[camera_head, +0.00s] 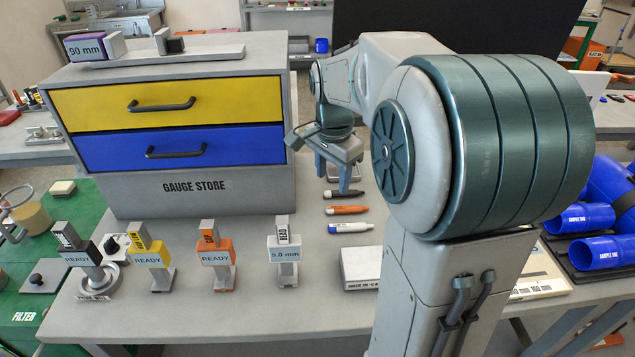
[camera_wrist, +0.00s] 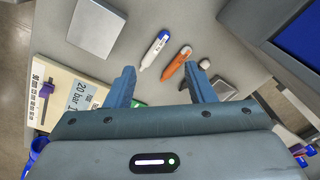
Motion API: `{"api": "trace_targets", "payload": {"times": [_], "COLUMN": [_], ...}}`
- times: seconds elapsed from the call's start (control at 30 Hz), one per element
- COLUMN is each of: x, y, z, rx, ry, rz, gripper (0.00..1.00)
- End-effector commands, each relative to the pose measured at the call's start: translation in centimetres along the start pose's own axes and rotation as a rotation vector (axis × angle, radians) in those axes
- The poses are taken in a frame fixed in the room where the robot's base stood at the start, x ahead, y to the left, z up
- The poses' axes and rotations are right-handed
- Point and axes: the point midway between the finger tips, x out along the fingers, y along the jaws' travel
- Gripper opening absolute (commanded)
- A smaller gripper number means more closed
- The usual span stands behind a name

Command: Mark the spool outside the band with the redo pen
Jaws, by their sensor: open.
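Three pens lie side by side on the grey bench in the head view: a dark one (camera_head: 343,194), an orange one (camera_head: 347,210) and a white one with a blue end (camera_head: 351,228). I cannot read which is the redo pen. My gripper (camera_head: 334,180) hangs open and empty above the dark pen's end of the row. In the wrist view my gripper's fingers (camera_wrist: 160,72) are apart, with the orange pen (camera_wrist: 174,64) and white-blue pen (camera_wrist: 154,50) beyond them. Blue pipe pieces (camera_head: 580,219) (camera_head: 604,254) labelled as samples lie at right; any band is not discernible.
A gauge store cabinet (camera_head: 196,186) with shut yellow and blue drawers stands left of my gripper. Several tagged gauges (camera_head: 215,256) stand along the bench front. A pale box (camera_head: 361,268) lies near the pens.

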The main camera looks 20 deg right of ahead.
Motion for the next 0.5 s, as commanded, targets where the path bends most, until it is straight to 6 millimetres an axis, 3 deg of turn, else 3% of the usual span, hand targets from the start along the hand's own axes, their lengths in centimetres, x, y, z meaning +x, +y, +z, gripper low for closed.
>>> {"api": "trace_targets", "payload": {"times": [0.03, 0.2, 0.33, 0.5], "x": [1.2, 3.5, 4.9, 6.0], "y": [-0.9, -3.1, -3.9, -4.2], "z": [-1.9, -6.6, -8.9, -10.1], "rx": [0.11, 0.434, 0.595, 0.683], "ry": [-0.012, -0.037, -0.047, -0.052], "rz": [0.017, 0.055, 0.075, 0.086], "gripper": [0.49, 0.49, 0.49, 0.49]}}
